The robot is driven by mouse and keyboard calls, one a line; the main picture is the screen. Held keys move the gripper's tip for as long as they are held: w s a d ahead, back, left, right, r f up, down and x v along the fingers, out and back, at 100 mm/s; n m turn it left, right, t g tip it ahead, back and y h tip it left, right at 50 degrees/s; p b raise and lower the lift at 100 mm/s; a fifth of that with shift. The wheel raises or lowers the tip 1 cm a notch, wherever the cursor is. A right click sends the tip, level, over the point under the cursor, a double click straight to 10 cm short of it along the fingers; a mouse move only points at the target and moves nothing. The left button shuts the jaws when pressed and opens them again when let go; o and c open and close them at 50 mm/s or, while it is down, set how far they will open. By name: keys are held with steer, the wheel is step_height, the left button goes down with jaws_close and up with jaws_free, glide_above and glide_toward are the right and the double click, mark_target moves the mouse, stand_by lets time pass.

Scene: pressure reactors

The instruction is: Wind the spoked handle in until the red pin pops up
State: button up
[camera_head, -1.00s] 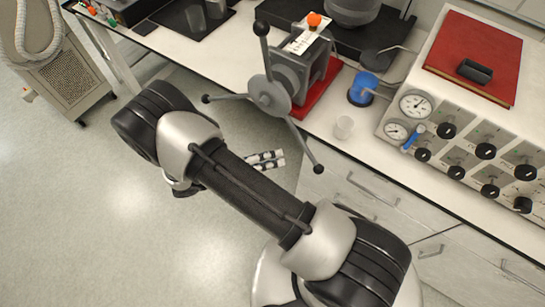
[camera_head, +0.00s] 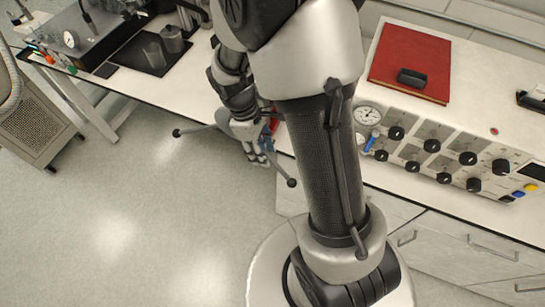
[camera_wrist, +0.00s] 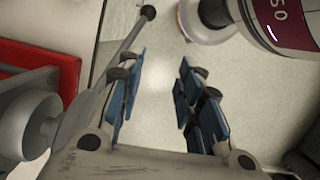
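The spoked handle (camera_head: 221,117) is partly behind my arm in the head view. One spoke's black knob (camera_head: 176,133) points left and another (camera_head: 292,183) points down and right. My gripper (camera_head: 260,157) is at the handle, beside the lower-right spoke. In the wrist view, the handle's pale hub (camera_wrist: 28,125) is at the left, and a grey spoke (camera_wrist: 122,45) with a black ball knob runs up, left of the fingers. My gripper (camera_wrist: 162,68) is open with blue-padded fingers apart and only floor between them. The red pin is not visible; my arm hides the reactor's top.
A red base (camera_wrist: 45,62) lies under the reactor, left in the wrist view. A gauge panel (camera_head: 440,150) with a red book (camera_head: 411,60) on top stands right of my arm. A dark plate (camera_head: 152,48) lies on the bench at left. The floor in front is clear.

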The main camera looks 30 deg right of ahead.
mark_target(273, 159)
steer(key=w+d+r+m+t+y+p, duration=0.1)
steer(key=w+d+r+m+t+p, duration=0.15)
steer(key=d+m, duration=0.2)
steer(key=f+b, duration=0.1)
steer(key=f, duration=0.5)
steer(key=f+b, duration=0.2)
steer(key=f, duration=0.4)
steer(key=w+f+b, duration=0.1)
steer(key=f, duration=0.5)
steer(key=shift+d, duration=0.3)
steer(key=shift+r, duration=0.1)
steer(key=shift+c, duration=0.5)
jaws_close()
